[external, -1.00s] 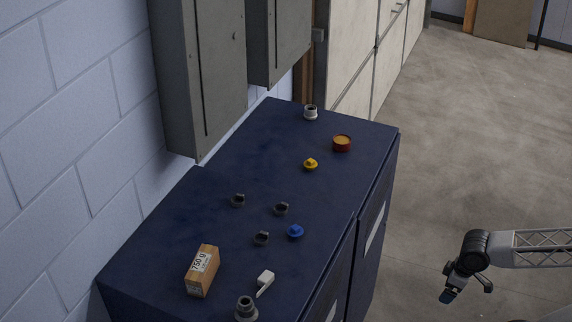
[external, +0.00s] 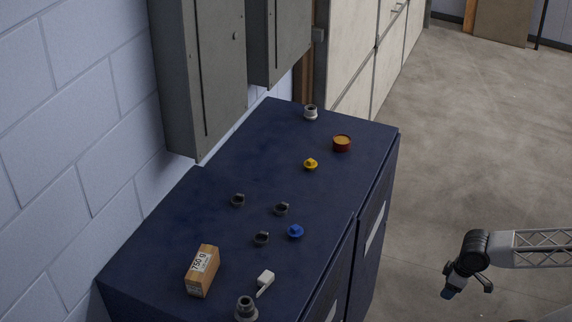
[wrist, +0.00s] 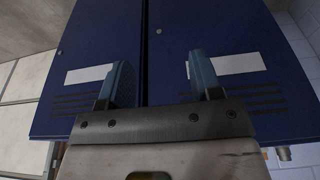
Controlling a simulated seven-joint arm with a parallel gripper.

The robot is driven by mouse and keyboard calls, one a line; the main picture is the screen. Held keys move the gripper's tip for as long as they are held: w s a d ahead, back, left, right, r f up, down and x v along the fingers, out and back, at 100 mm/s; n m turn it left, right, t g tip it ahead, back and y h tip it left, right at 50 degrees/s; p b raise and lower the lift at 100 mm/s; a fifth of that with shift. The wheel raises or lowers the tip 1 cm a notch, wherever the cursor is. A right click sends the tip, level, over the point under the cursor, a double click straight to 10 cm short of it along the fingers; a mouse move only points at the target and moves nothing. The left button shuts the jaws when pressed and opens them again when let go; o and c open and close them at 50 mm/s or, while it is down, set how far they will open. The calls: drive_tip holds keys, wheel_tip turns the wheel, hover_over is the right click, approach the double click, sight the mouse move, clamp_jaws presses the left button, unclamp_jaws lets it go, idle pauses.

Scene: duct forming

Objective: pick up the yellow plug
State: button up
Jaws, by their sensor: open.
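The yellow plug (external: 310,164) is small and round with a raised knob. It sits on the dark blue cabinet top (external: 255,140), left of a red-orange round container (external: 342,144). My gripper (external: 463,287) is off to the right of the cabinets, over the floor, well apart from the plug. In the wrist view my gripper (wrist: 160,82) has its two blue-grey fingers spread with nothing between them. That view faces the cabinet fronts, and the plug is not seen there.
A blue plug (external: 295,232), several dark grey fittings (external: 281,208), a cardboard box (external: 202,271), a white switch-like piece (external: 265,283) and a white fitting (external: 310,112) stand on the cabinet top. Grey wall boxes (external: 200,75) overhang its back edge. The floor on the right is clear.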

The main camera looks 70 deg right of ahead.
drive_tip(key=w+r+v, duration=0.1)
drive_tip(key=w+v, duration=0.2)
drive_tip(key=v, duration=1.1)
drive_tip(key=w+d+r+n+g+h, duration=0.1)
drive_tip(key=w+d+r+n+h, duration=0.15)
drive_tip(key=w, duration=0.45)
drive_tip(key=w+d+r+n+g+h, duration=0.1)
drive_tip(key=w+d+r, duration=0.2)
drive_tip(key=w, duration=0.5)
drive_tip(key=w+d+n+g+h, duration=0.15)
drive_tip(key=w+d, duration=0.25)
drive_tip(key=w, duration=0.6)
drive_tip(key=w+d+n+g+h, duration=0.1)
drive_tip(key=w+d+n+h, duration=0.2)
drive_tip(key=w, duration=0.7)
drive_tip(key=w+d+n+g+h, duration=0.1)
drive_tip(key=w+d+n, duration=0.3)
drive_tip(key=w, duration=0.6)
drive_tip(key=w+d+f+n+g+h, duration=0.1)
drive_tip(key=w+d+f+h, duration=0.15)
drive_tip(key=w, duration=0.55)
drive_tip(key=w+d+f+n+g+h, duration=0.1)
drive_tip(key=w+d+f, duration=0.25)
drive_tip(key=w, duration=0.45)
drive_tip(key=f, duration=0.4)
drive_tip(key=shift+w+d+f, duration=0.1)
drive_tip(key=shift+w+f, duration=0.1)
drive_tip(key=shift+f, duration=0.1)
